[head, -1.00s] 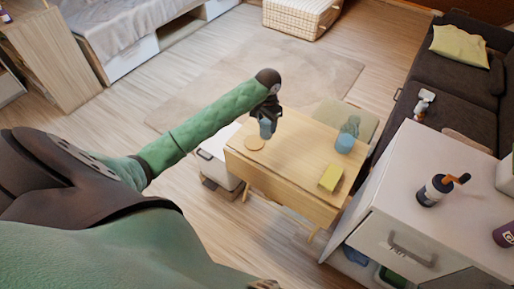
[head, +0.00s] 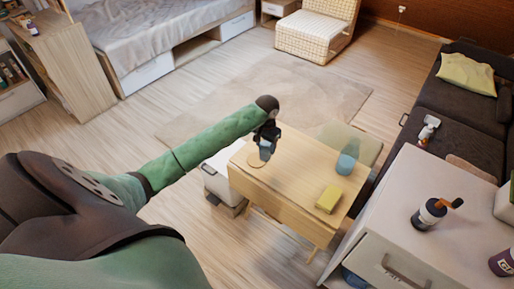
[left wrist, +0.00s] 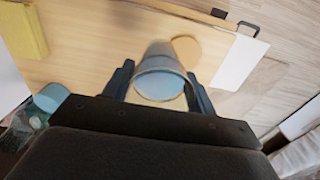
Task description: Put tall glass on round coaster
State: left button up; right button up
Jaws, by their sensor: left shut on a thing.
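My left gripper (head: 267,136) is shut on the tall glass (head: 266,151), a clear bluish tumbler, above the left part of the wooden table (head: 285,178). In the left wrist view the glass (left wrist: 160,80) sits between the two fingers of the gripper (left wrist: 160,88). The round coaster (head: 255,161), a flat tan disc, lies on the table near its left end. It also shows in the left wrist view (left wrist: 187,48), just beyond the glass and partly hidden by it. The gap between glass and coaster cannot be judged exactly. My right gripper is not in view.
A yellow block (head: 328,199) and a blue cup (head: 346,164) stand on the right part of the table. A white cabinet (head: 405,215) with a bottle (head: 430,214) on it is at right. A dark sofa (head: 455,140) stands behind it. The floor at left is clear.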

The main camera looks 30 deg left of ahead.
pick_arm(q)
jog(key=shift+w+a+f+p, duration=0.55)
jog(key=shift+a+f, duration=0.45)
jog(key=shift+f, duration=0.2)
jog(key=shift+w+a+f+p, duration=0.4)
jog(key=shift+a+f+p, duration=0.3)
jog(key=shift+a+f, duration=0.4)
jog(key=shift+w+a+f+p, duration=0.55)
jog(key=shift+a+f, duration=0.35)
jog(key=shift+f, duration=0.8)
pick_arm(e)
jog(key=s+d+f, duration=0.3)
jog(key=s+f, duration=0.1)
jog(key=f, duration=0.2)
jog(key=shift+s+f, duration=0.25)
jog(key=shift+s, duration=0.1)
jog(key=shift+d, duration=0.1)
pick_arm(q)
jog(key=o, duration=1.1)
jog(key=shift+f, duration=0.1)
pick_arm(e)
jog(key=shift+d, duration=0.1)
